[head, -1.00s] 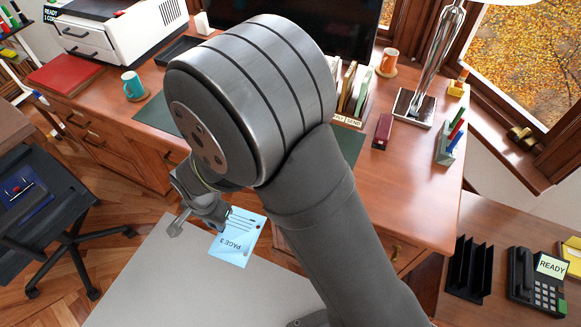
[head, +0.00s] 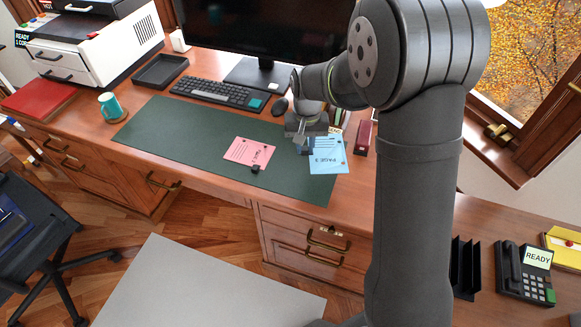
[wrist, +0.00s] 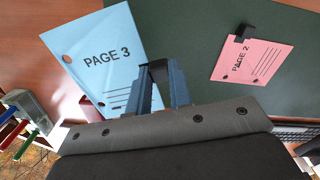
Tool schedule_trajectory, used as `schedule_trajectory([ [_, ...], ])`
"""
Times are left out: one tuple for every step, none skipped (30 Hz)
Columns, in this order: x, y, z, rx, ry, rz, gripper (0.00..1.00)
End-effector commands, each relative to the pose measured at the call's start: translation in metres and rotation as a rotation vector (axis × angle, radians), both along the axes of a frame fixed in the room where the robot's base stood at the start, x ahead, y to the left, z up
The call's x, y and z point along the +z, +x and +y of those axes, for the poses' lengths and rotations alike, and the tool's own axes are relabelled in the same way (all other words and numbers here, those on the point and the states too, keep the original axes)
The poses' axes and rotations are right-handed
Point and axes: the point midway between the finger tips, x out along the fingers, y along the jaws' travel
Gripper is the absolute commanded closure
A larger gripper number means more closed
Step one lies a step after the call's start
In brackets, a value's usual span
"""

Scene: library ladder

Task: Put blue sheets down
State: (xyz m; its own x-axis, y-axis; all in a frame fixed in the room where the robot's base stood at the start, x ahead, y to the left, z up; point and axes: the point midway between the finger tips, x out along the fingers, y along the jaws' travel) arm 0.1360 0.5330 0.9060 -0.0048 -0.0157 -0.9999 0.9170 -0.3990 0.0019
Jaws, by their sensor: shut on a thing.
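The blue sheets (head: 328,155), marked PAGE 3, are at the right end of the green desk mat (head: 180,142). Their lower part meets the fingers in the wrist view (wrist: 100,58), with the printed face showing. The exact grip is partly hidden by the fingers.
Pink sheets (head: 249,152) marked PAGE 2, with a black clip (head: 256,169), lie on the mat to the left. A keyboard (head: 221,93) and mouse (head: 280,106) are behind. A red stapler-like item (head: 365,137) stands close right. The mat's left part is clear.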

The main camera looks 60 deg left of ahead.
Motion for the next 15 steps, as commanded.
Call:
schedule_trajectory([
  [0.003,0.010,-0.001,0.003,0.000,0.000,1.00],
  [0.003,0.013,-0.002,0.007,-0.001,0.001,1.00],
  [0.004,0.017,-0.002,0.011,-0.002,0.001,1.00],
  [0.004,0.018,-0.002,0.015,-0.003,0.001,1.00],
  [0.003,0.018,-0.001,0.017,-0.003,0.001,1.00],
  [0.001,0.016,0.001,0.020,-0.004,0.002,1.00],
  [-0.002,0.013,0.004,0.022,-0.004,0.002,1.00],
  [-0.005,0.009,0.007,0.022,-0.004,0.002,1.00],
  [-0.010,0.002,0.012,0.023,-0.004,0.002,1.00],
  [-0.014,-0.004,0.016,0.025,-0.004,0.002,1.00],
  [-0.019,-0.010,0.020,0.024,-0.004,0.002,1.00],
  [-0.024,-0.017,0.026,0.024,-0.004,0.002,1.00],
  [-0.029,-0.023,0.030,0.025,-0.004,0.002,1.00],
  [-0.033,-0.028,0.034,0.023,-0.004,0.002,1.00],
  [-0.038,-0.036,0.040,0.024,-0.004,0.002,1.00],
])
